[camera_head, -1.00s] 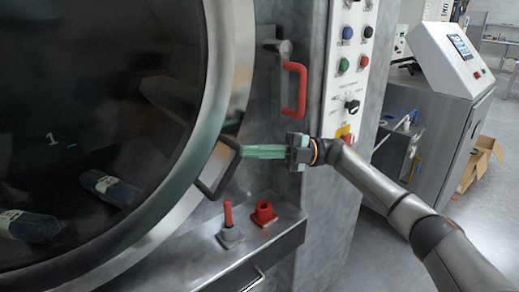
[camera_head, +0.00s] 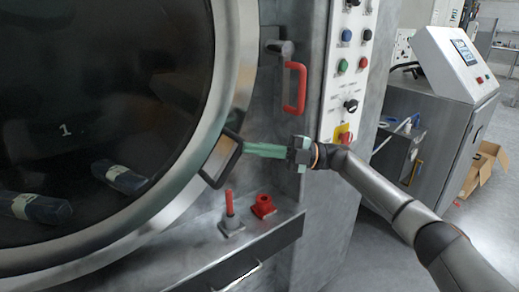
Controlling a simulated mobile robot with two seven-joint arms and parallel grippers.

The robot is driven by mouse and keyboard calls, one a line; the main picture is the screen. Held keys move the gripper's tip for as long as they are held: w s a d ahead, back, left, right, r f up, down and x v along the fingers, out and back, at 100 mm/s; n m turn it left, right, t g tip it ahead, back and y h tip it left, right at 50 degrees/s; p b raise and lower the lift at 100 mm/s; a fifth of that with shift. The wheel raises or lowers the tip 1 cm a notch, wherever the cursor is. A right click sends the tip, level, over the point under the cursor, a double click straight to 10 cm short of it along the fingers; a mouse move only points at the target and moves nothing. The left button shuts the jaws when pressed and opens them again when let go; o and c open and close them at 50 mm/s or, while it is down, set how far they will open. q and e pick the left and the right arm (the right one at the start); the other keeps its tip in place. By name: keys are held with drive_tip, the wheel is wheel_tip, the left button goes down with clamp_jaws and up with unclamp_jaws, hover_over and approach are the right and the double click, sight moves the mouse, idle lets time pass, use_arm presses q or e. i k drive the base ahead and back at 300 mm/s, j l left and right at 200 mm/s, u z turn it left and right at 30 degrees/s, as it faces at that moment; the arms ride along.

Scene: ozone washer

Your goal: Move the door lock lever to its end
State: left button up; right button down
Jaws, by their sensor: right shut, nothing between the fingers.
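The red U-shaped lever (camera_head: 295,88) hangs from a grey pivot (camera_head: 280,47) on the machine's steel front, right of the round door (camera_head: 240,70). I take it to be the door lock lever. My right gripper (camera_head: 246,149) is shut, with its green fingers pointing left. It is below and left of the red lever and apart from it. Its fingertips are at the dark loop handle (camera_head: 207,179) on the door's right rim; I cannot tell if they touch. My left gripper is not in view.
A panel (camera_head: 345,70) with buttons and knobs stands right of the red lever. Below my gripper, a short red rod (camera_head: 229,203) and a red fitting (camera_head: 263,206) stand on a steel ledge (camera_head: 205,255). A grey console (camera_head: 440,120) stands at the right.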

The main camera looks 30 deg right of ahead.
sight(283, 49)
drive_tip(key=k, duration=1)
